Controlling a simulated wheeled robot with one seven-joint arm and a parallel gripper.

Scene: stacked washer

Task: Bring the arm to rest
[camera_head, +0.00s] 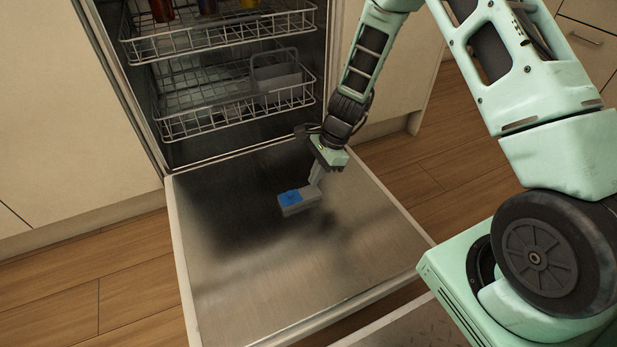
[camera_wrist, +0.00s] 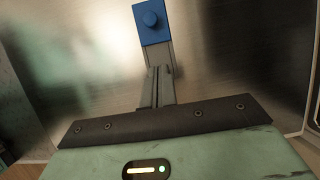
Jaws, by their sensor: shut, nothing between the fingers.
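My gripper (camera_head: 316,181) is over the lowered metal door (camera_head: 250,270) of a rack-filled appliance, with its fingers pointing down. Its fingers are shut with nothing between them; they also show in the wrist view (camera_wrist: 161,85). A small grey box with a blue part (camera_head: 297,199) sits on the inner face of the door, just beyond the fingertips. I cannot tell whether the fingertips touch the grey box.
An upper wire rack (camera_head: 215,42) with several colored items and a lower wire rack (camera_head: 240,112) with a grey basket (camera_head: 276,80) are inside the appliance. Cream cabinet fronts (camera_head: 80,110) flank it. Wooden floor (camera_head: 450,175) is clear right of the door.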

